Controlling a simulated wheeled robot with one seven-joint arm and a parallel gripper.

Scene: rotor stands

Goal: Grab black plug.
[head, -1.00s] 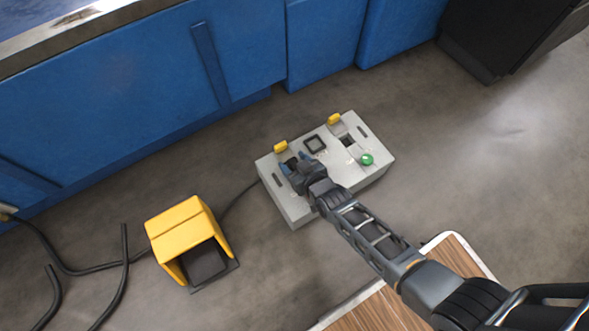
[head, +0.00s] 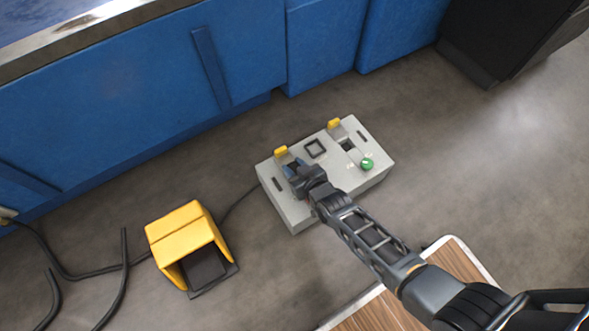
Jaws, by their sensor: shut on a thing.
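A light grey box (head: 297,214) stands on the floor, with a square black-framed opening (head: 315,148) and a dark socket (head: 347,145) in its top. My gripper (head: 300,178) is low over the left part of the box top, beside the left yellow latch (head: 282,152). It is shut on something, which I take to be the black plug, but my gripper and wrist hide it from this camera. I cannot tell whether the held thing touches the box.
A green knob (head: 367,164) and a right yellow latch (head: 334,123) stick up from the box. A yellow pedal housing (head: 187,238) and black cables (head: 122,275) lie to the left. Blue cabinets (head: 120,90) stand behind; a wood-topped surface (head: 450,263) is at lower right.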

